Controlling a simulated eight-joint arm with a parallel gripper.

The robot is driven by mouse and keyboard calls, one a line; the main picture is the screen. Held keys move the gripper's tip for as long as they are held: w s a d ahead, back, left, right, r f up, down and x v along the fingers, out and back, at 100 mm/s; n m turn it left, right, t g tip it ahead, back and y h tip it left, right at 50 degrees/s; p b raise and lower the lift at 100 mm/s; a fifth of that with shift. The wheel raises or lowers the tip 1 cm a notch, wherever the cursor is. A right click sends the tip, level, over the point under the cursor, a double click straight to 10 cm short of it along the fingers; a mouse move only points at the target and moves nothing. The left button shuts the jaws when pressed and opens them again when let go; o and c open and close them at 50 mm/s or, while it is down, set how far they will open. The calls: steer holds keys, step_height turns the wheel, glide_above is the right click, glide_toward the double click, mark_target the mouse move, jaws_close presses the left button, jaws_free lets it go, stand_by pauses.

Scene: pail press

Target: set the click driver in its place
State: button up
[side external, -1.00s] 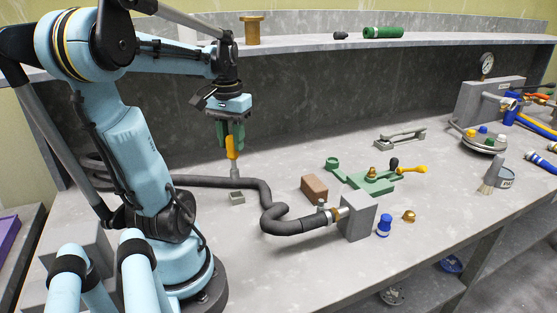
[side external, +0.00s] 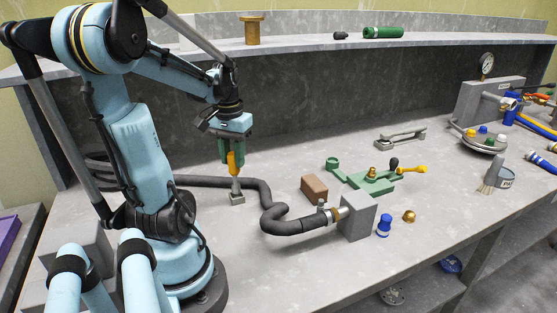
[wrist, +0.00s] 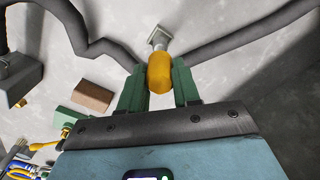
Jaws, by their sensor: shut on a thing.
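The click driver (side external: 234,163) has an orange-yellow handle and a grey shaft pointing down. My gripper (side external: 232,155) has green fingers shut on its handle, and the driver hangs about upright. A small grey square holder (side external: 237,199) stands on the bench directly under it. The shaft's lower end is at the holder's top; I cannot tell how far it is inside. In the wrist view the orange handle (wrist: 160,73) sits between both green fingers, with the grey holder (wrist: 159,37) just beyond it. The handle hides most of the shaft there.
A dark hose (side external: 262,195) curves close behind and right of the holder to a grey block (side external: 357,217). A brown block (side external: 314,189) and a green fixture (side external: 368,180) lie farther right. The bench in front of the holder is clear.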

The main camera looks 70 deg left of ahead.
steer(key=shift+f, duration=1.35)
steer(key=o, duration=1.1)
steer(key=shift+r, duration=0.1)
step_height(320, 180, up, 12)
steer(key=shift+f, duration=0.1)
steer(key=w+d+f+m+t, duration=0.2)
steer(key=w+d+m, duration=0.1)
steer(key=d, duration=0.5)
steer(key=w+d+f+m+t, duration=0.2)
steer(key=w+d, duration=0.3)
steer(key=d, duration=0.3)
steer(key=w+d+f+m+t, duration=0.2)
steer(key=w+d+m+t, duration=0.1)
steer(key=d, duration=0.5)
steer(key=shift+w+f+m, duration=0.4)
steer(key=shift+w+m, duration=0.1)
steer(key=shift+w, duration=0.05)
